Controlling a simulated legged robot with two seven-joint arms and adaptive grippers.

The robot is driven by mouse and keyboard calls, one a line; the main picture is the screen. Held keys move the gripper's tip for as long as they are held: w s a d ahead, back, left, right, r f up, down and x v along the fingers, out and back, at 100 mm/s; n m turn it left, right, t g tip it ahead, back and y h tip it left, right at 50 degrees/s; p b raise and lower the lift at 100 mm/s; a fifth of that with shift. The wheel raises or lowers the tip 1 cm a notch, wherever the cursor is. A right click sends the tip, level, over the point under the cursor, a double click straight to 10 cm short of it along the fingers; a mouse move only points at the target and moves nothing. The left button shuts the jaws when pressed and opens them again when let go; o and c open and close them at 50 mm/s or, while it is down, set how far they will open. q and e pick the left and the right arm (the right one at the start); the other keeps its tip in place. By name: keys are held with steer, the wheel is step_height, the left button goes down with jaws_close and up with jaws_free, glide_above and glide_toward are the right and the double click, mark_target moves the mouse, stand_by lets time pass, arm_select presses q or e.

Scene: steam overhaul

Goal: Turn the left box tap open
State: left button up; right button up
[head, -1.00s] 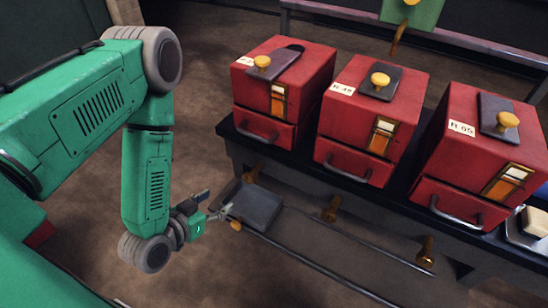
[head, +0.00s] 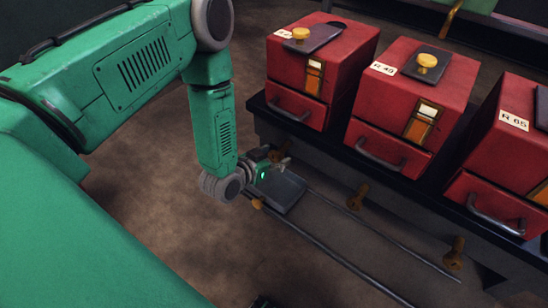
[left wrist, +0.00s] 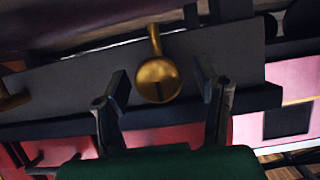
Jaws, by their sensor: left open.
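The left box tap (head: 277,156) is a small brass tap on the bench front below the left red box (head: 318,72). My left gripper (head: 284,161) is at this tap, partly covering it in the head view. In the left wrist view the brass tap (left wrist: 157,80) has a round end with a dark slot, and its stem runs up in the picture. The open fingers of my left gripper (left wrist: 164,88) stand on either side of it, with gaps on both sides. I cannot tell how deep the tap sits between them. My right gripper is not in view.
A middle red box (head: 408,95) and a right red box (head: 505,150) stand on the dark bench. Brass taps below them (head: 357,196) (head: 454,253) stick out from the bench front. A dark tray (head: 287,192) and long rails lie below.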

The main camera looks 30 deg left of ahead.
arm_select(q)
steer(key=shift+w+d+r, duration=0.1)
steer(key=shift+d+r, duration=0.05)
steer(key=shift+d, duration=0.15)
steer(key=shift+a, duration=0.25)
steer(key=c, duration=1.1)
steer(key=shift+a+f, duration=0.2)
steer(key=shift+c, duration=0.5)
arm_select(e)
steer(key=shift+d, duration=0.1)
